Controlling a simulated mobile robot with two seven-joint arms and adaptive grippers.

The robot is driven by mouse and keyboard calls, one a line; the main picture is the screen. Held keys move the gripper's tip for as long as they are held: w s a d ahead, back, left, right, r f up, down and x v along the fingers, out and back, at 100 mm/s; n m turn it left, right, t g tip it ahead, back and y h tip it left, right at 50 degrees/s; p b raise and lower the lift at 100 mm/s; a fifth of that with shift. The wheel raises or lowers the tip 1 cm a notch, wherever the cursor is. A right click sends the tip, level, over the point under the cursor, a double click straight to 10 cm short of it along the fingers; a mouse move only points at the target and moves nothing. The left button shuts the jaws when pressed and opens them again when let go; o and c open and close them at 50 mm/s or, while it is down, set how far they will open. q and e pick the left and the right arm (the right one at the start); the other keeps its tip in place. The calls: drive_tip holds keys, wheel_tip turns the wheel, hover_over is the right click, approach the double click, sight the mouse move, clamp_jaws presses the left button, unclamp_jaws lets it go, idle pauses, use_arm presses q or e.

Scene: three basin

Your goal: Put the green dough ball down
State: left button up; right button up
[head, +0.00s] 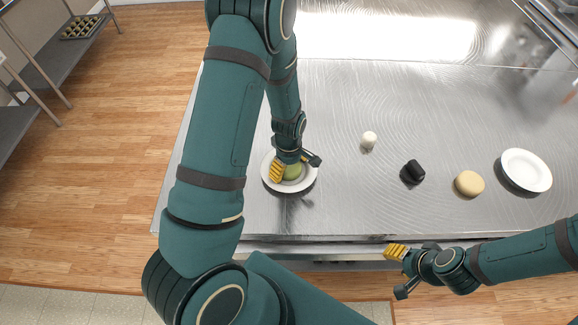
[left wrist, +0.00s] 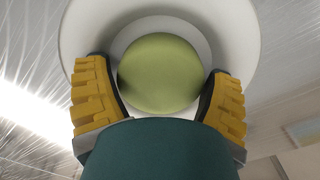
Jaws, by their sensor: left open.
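The green dough ball (head: 292,172) rests on a white plate (head: 309,183) at the left of the steel table. In the left wrist view the green dough ball (left wrist: 160,73) sits inside the plate (left wrist: 240,30), between the two yellow fingers. My left gripper (head: 292,168) is over the plate with its fingers on either side of the ball. The left gripper (left wrist: 160,100) is open, with a small gap visible beside the ball. My right gripper (head: 396,272) is in front of the table's front edge, away from the plate; its opening is unclear.
On the steel table (head: 340,200) are a white egg-like object (head: 369,139), a black object (head: 413,171), a tan dough ball (head: 469,183) and a second white plate (head: 526,170), which is empty. A shelf (head: 60,60) with a tray (head: 80,28) stands far left.

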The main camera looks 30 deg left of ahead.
use_arm(q)
drive_tip(key=shift+r, duration=0.25)
wheel_tip(320, 180, up, 12)
drive_tip(key=p, duration=0.1)
drive_tip(key=shift+f, duration=0.15)
idle(0.6)
